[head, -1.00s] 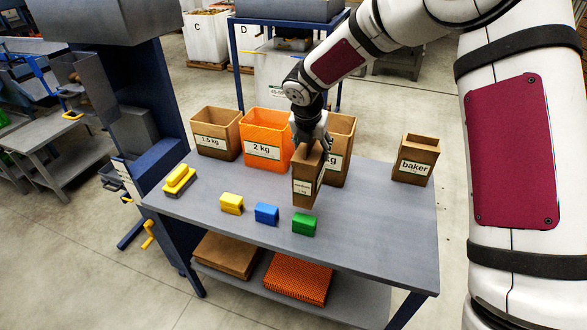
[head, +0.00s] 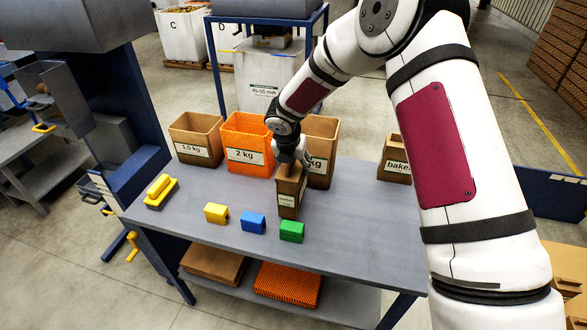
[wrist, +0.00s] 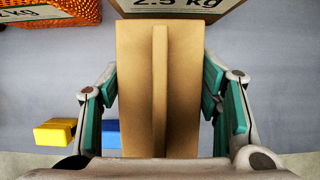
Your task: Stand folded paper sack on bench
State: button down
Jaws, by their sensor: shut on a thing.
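The folded paper sack (head: 289,199) is a narrow brown sack with a small label. It stands upright at the bench (head: 337,242), behind the green block; I cannot tell whether its base fully touches the top. My gripper (head: 291,167) is above it with its fingers on either side of the sack's upper part. In the wrist view the sack (wrist: 158,90) fills the middle, its folded top seam facing the camera, between the green-padded fingers of my gripper (wrist: 160,108). Its lower part is hidden there.
Behind stand a 1.5 kg sack (head: 194,131), an orange 2 kg sack (head: 245,133) and a larger brown sack (head: 322,138). A baker sack (head: 394,164) is at right. Yellow (head: 216,213), blue (head: 253,223) and green (head: 291,231) blocks lie in front, with a yellow-handled brush (head: 161,190) at left.

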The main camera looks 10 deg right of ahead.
jog(key=shift+f, duration=0.95)
jog(key=c, duration=0.5)
grip_release()
jog(key=shift+f, duration=0.1)
